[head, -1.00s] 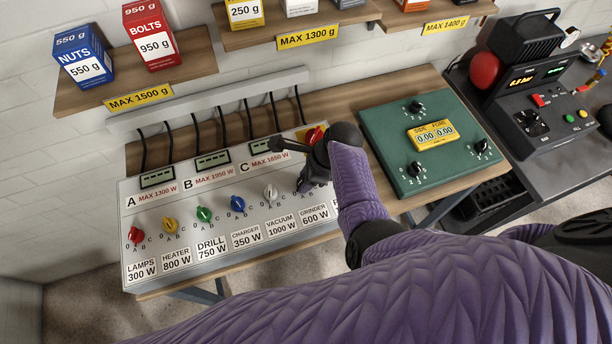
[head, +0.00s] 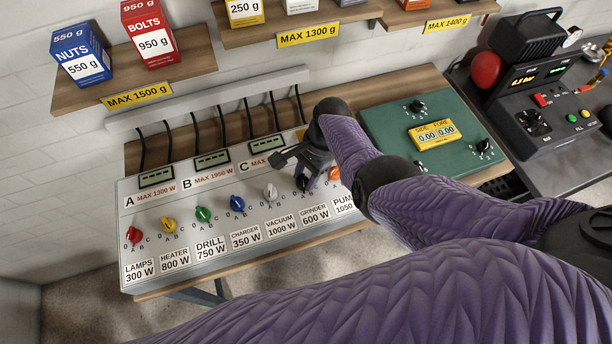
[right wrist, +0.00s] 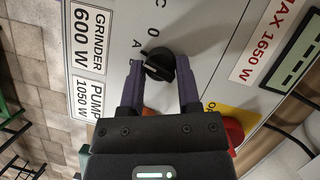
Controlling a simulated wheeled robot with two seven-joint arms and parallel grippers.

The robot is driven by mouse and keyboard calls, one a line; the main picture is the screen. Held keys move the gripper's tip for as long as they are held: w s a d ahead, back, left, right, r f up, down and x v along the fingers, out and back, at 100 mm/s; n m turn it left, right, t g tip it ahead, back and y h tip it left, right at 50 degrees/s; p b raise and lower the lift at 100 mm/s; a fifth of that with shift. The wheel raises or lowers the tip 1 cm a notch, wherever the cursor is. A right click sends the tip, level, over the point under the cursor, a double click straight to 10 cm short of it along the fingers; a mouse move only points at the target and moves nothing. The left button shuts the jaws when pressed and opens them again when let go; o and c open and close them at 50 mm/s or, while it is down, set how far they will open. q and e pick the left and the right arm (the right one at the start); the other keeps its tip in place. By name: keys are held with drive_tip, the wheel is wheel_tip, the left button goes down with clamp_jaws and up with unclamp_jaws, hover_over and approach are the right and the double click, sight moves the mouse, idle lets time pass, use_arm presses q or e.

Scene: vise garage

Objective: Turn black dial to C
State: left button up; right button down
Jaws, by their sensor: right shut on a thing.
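The black dial (head: 303,184) is on the grey-white panel (head: 160,205), above the grinder 600 W label, between the white dial (head: 270,190) and the orange dial (head: 334,174). My right gripper (head: 308,178) is over it. In the right wrist view the black dial (right wrist: 158,65) sits between the two fingers of my right gripper (right wrist: 160,75), which is shut on it. A printed 0 and an A show beside the dial there; its B and C marks are hidden or unclear. I cannot surely read its pointer. My left gripper is out of view.
Red, yellow, green and blue dials line the panel's left part. A red button (right wrist: 234,131) shows beside my gripper in the right wrist view. A green box (head: 385,135) with black knobs stands right of the panel. Shelves with boxes hang above.

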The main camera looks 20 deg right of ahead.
drive_tip(key=n+b, duration=0.1)
drive_tip(key=n, duration=0.1)
drive_tip(key=n+g+h+b, duration=0.1)
drive_tip(key=n, duration=0.1)
drive_tip(key=shift+w+a+f+n+g, duration=0.1)
drive_tip(key=shift+f+n+g, duration=0.05)
drive_tip(key=shift+n+g, duration=0.2)
drive_tip(key=n+b, duration=0.1)
drive_tip(key=n, duration=0.1)
drive_tip(key=n+g+h+b, duration=0.1)
drive_tip(key=n, duration=0.1)
drive_tip(key=shift+w+a+n+h, duration=0.1)
drive_tip(key=shift+a+n+h, duration=0.05)
drive_tip(key=shift+n+h, duration=0.15)
drive_tip(key=shift+n+h+b, duration=0.3)
drive_tip(key=shift+n+h, duration=0.2)
drive_tip(key=shift+n, duration=0.75)
drive_tip(key=shift+a+n+h, duration=0.15)
drive_tip(key=shift+n+h, duration=0.55)
drive_tip(key=shift+n, duration=0.9)
